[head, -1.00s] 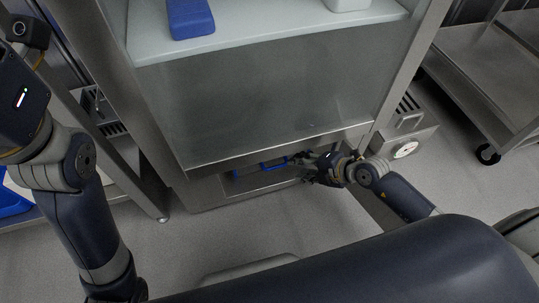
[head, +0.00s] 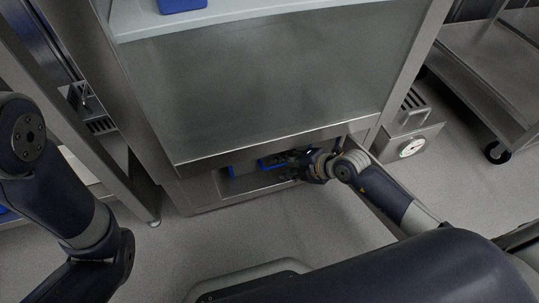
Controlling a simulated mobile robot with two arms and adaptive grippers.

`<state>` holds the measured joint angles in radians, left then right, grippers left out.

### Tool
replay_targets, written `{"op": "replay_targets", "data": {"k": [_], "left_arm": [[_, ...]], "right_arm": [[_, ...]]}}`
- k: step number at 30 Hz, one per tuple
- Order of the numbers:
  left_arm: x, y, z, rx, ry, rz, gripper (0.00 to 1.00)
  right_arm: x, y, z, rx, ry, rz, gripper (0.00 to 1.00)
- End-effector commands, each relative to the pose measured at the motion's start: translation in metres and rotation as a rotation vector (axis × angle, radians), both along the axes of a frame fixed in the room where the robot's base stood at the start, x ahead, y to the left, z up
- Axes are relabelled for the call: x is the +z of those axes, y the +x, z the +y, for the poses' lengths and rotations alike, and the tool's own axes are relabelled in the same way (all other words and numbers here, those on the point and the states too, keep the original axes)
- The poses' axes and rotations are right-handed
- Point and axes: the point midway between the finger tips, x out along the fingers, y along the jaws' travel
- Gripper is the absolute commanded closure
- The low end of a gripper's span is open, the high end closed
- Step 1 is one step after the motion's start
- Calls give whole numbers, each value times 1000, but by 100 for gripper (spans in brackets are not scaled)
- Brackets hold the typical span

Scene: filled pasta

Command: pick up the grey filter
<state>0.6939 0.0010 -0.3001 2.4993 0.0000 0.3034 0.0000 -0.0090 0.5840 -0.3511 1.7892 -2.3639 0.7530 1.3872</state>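I cannot make out the grey filter for certain in the head view. My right gripper (head: 292,162) reaches into the low, shadowed opening (head: 213,190) at the bottom of the steel cabinet. Its fingers are dark and small, close to a blue part (head: 272,162) inside the opening. I cannot tell whether they touch anything or are open or shut. Another blue part (head: 236,171) shows further left in the opening. My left arm stands at the left edge, and its gripper is out of the picture.
The steel cabinet (head: 260,95) has a pale shelf (head: 270,20) bearing a blue object (head: 182,4). A grey box with a round gauge (head: 411,147) stands to the right. A wheeled steel cart (head: 480,80) is further right. The grey floor (head: 340,225) in front is partly clear.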

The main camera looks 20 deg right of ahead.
Motion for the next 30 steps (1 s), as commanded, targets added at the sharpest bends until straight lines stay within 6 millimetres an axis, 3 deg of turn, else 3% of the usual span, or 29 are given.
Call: {"op": "replay_targets", "data": {"k": [9, 14, 30], "left_arm": [[-1, -2, 0, 0, 1, -5, 100], [-1, -2, 0, 0, 0, -6, 100], [2, -2, 0, 0, 0, -6, 100]], "right_arm": [[-2, 2, 2, 1, -1, 0, 65], [-2, 2, 2, 1, -1, 0, 99], [1, 2, 1, 2, -3, 2, 100]]}}
